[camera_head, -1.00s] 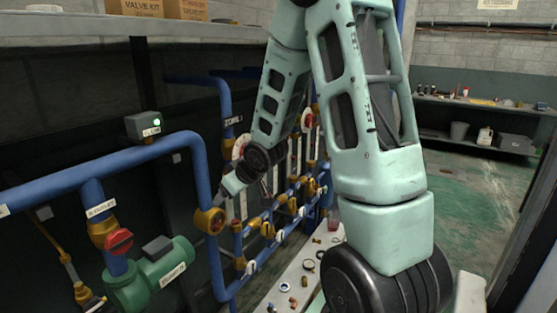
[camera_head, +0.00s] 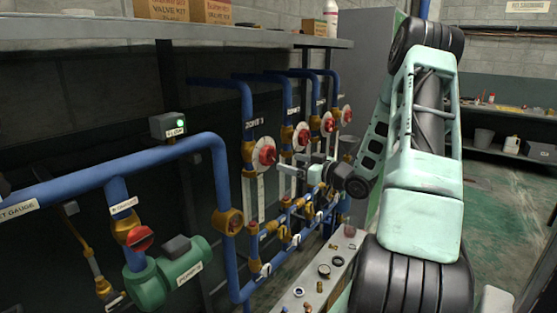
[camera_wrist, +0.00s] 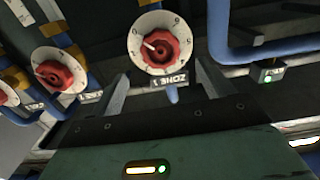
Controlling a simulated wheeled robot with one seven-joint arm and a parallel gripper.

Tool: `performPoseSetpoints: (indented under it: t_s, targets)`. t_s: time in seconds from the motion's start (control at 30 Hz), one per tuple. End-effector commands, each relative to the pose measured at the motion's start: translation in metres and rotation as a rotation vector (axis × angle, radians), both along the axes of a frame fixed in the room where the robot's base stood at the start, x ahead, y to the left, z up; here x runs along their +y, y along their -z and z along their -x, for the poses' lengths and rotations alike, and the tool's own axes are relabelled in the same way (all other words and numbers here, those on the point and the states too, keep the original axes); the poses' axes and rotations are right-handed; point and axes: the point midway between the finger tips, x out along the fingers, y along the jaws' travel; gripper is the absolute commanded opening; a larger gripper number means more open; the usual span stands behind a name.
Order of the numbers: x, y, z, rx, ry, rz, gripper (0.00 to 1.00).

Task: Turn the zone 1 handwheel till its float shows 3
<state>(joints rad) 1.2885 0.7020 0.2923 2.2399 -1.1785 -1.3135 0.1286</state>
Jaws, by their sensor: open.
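The zone 1 handwheel (camera_head: 264,153) is red on a round white dial, on the nearest blue riser in the head view. In the wrist view the zone 1 handwheel (camera_wrist: 161,48) appears upside down, above its "ZONE 1" label (camera_wrist: 168,81). A pale float tube (camera_head: 261,197) hangs below it; its float reading is too small to tell. My gripper (camera_head: 282,170) is just right of and below the wheel, open and empty. In the wrist view my gripper (camera_wrist: 162,84) has its fingers spread below and beside the dial, apparently not touching it.
More red handwheels (camera_head: 287,138) on blue risers continue to the right. A blue pipe with a brass fitting (camera_head: 230,222) and a green pump (camera_head: 172,270) stand at left. A bench (camera_head: 305,297) with small loose parts lies below; a shelf (camera_head: 230,37) runs above.

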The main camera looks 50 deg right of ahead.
Motion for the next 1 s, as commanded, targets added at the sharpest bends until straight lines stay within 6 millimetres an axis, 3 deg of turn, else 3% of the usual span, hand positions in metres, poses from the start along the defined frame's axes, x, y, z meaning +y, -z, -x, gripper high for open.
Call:
performPoseSetpoints:
  t_s: [0.63,0.8,1.0]
  targets:
    - [0.007,0.001,-0.075,0.001,-0.001,0.000,0.80]
    - [0.006,0.000,-0.073,0.002,0.001,0.000,0.36]
    - [0.006,0.002,-0.072,0.000,0.000,0.024,0.36]
